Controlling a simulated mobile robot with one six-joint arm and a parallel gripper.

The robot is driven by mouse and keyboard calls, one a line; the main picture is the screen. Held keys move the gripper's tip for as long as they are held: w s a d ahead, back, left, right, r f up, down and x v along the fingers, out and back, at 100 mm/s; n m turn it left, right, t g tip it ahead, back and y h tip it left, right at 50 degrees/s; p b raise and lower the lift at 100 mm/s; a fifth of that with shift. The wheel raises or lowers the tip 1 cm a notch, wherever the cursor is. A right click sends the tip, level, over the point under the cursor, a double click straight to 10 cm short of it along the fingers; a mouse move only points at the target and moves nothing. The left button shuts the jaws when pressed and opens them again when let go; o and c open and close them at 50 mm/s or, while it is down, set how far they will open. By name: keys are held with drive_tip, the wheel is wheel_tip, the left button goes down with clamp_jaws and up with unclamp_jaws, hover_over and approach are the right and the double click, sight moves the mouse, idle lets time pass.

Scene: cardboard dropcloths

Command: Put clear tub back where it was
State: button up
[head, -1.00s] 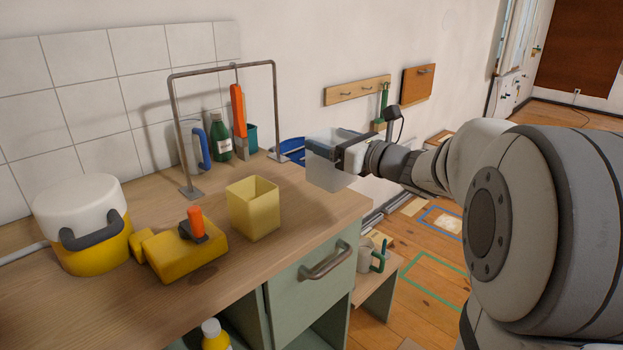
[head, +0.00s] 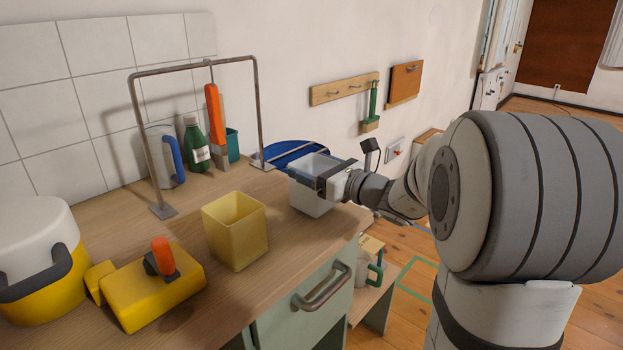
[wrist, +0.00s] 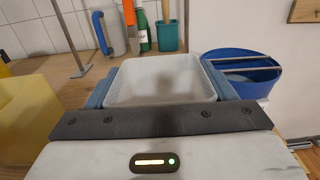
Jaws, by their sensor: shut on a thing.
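The clear tub (head: 311,200) is a squarish, translucent whitish container. It is upright over the right end of the wooden counter (head: 272,238), right of the yellow square tub (head: 236,232); I cannot tell whether its base touches. My gripper (head: 318,176) is shut on it, coming from the right. In the wrist view, my fingers grip the clear tub (wrist: 160,84) on its left and right sides, and its open top looks empty.
A blue round container (head: 295,153) is close behind the tub. A metal frame (head: 150,150) stands farther left, with a green bottle (head: 197,148) behind it. A yellow block with an orange knob (head: 150,295) lies in front. The counter's right edge is close.

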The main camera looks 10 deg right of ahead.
drive_tip(key=shift+f, duration=0.6)
drive_tip(key=o, duration=1.8)
drive_tip(key=shift+c, duration=0.2)
drive_tip(key=shift+r, duration=0.1)
drive_tip(key=p+v, duration=0.1)
drive_tip(key=v, duration=1.1)
drive_tip(key=shift+s, duration=0.15)
